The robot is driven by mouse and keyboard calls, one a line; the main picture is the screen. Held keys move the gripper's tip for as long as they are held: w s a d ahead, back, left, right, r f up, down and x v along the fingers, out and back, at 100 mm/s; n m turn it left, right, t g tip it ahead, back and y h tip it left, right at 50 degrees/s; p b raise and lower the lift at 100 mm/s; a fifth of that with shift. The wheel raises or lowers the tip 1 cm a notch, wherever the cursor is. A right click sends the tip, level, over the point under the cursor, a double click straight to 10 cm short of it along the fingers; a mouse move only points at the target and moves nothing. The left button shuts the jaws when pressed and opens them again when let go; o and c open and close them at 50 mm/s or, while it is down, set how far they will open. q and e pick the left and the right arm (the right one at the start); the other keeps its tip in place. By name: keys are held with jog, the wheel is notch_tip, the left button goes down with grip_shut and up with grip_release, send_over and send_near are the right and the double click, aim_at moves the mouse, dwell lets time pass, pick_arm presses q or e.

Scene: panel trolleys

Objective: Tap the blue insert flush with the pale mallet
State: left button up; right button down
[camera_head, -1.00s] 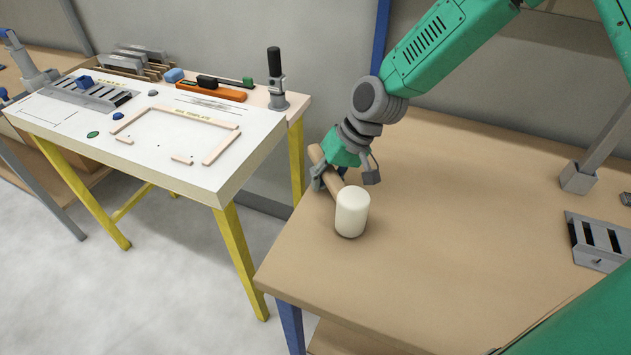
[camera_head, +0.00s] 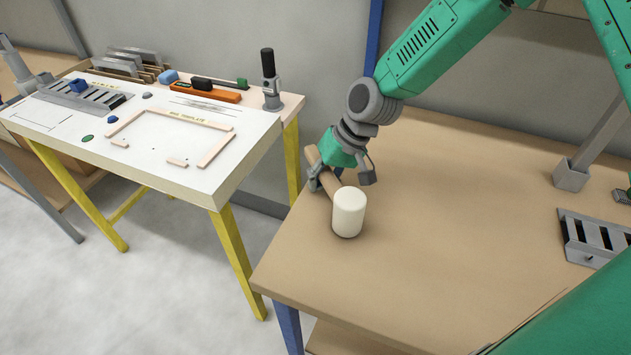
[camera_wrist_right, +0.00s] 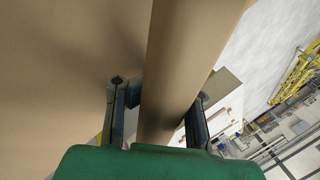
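The pale mallet has a cream cylindrical head (camera_head: 349,212) standing upright at the left of the brown table, with a tan handle (camera_head: 325,170) running back from it. My right gripper (camera_head: 341,180) is at the handle, one finger on each side. In the head view a gap shows between the handle and the right-hand finger, so it looks open. In the right wrist view the handle (camera_wrist_right: 172,80) passes between the fingers. A small blue block (camera_head: 77,86), perhaps the insert, sits on a grey slotted plate (camera_head: 105,103) on the white table. My left gripper is not in view.
The white-topped table (camera_head: 160,185) with yellow legs also bears a wooden frame template (camera_head: 215,150), an orange tool (camera_head: 215,95) and a black-handled upright tool (camera_head: 268,75). A floor gap separates it from the brown table (camera_head: 430,240). A slotted grey fixture (camera_head: 590,236) is at right.

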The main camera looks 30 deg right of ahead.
jog(key=shift+a+r, duration=0.15)
jog(key=shift+a, duration=0.65)
jog(key=shift+d+f, duration=0.55)
jog(key=shift+d, duration=0.25)
jog(key=c, duration=1.7)
grip_release()
jog(key=shift+a, duration=0.1)
jog(key=shift+o, duration=1)
jog(key=shift+a+r, duration=0.1)
jog(key=shift+a, duration=0.4)
jog(key=o, duration=1.5)
jog(key=shift+s+d, duration=0.1)
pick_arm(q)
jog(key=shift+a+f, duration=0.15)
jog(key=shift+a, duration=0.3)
pick_arm(e)
jog(key=shift+d, duration=0.25)
